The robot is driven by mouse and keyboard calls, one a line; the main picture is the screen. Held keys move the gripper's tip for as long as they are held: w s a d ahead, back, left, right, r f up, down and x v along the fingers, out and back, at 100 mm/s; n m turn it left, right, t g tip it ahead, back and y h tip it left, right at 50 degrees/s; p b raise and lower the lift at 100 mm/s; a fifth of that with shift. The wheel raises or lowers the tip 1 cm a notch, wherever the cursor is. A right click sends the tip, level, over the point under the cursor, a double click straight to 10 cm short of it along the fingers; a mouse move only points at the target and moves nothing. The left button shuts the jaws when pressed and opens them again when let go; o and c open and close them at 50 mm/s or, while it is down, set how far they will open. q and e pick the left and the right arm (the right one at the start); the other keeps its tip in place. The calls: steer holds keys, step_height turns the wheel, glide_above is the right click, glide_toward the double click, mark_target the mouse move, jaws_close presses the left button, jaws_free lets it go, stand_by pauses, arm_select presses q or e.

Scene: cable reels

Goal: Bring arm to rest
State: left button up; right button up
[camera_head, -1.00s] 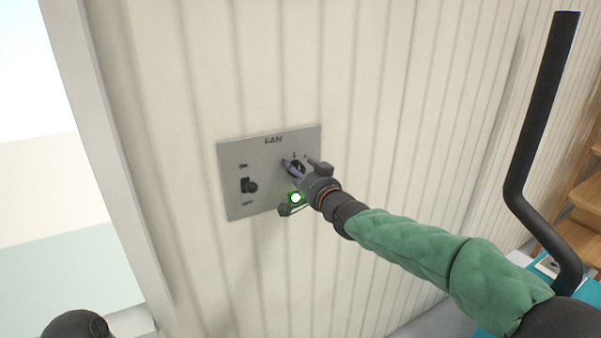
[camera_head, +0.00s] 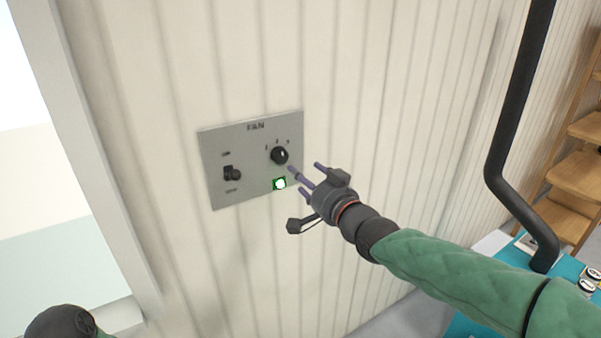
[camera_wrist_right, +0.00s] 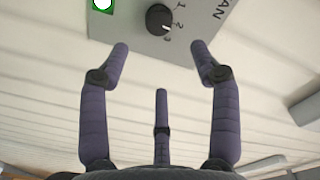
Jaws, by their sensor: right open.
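My right gripper (camera_head: 308,181) is open and empty, just to the right of a grey fan panel (camera_head: 215,150) on the wall. The panel's round black knob (camera_head: 279,155) is close to the fingertips but apart from them. In the right wrist view the spread purple fingers of my gripper (camera_wrist_right: 160,60) have nothing between them, and the knob (camera_wrist_right: 159,18) shows beyond them. My right arm has a green sleeve (camera_head: 460,280) and comes in from the lower right. My left gripper is not in view.
The panel also carries a black switch (camera_head: 232,173) and a lit green light (camera_head: 279,184). A black pipe (camera_head: 508,135) stands at the right, by a teal surface (camera_head: 568,268) with small items. Wooden shelves (camera_head: 575,178) are at the far right.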

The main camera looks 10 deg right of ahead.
steer(key=shift+s, duration=0.2)
step_height(320, 180, down, 39)
steer(key=s+a+n+g+h, duration=0.1)
steer(key=s+a+g, duration=0.2)
steer(key=g, duration=0.5)
steer(key=s+a+f+g, duration=0.1)
steer(key=s+f+g, duration=0.3)
steer(key=s+f, duration=0.8)
steer(key=s+a+f+n+g, duration=0.1)
steer(key=s+f+g, duration=0.3)
steer(key=s+f, duration=0.7)
steer(key=shift+s+a+f+g, duration=0.3)
steer(key=shift+s+a+f, duration=0.1)
steer(key=shift+s, duration=0.8)
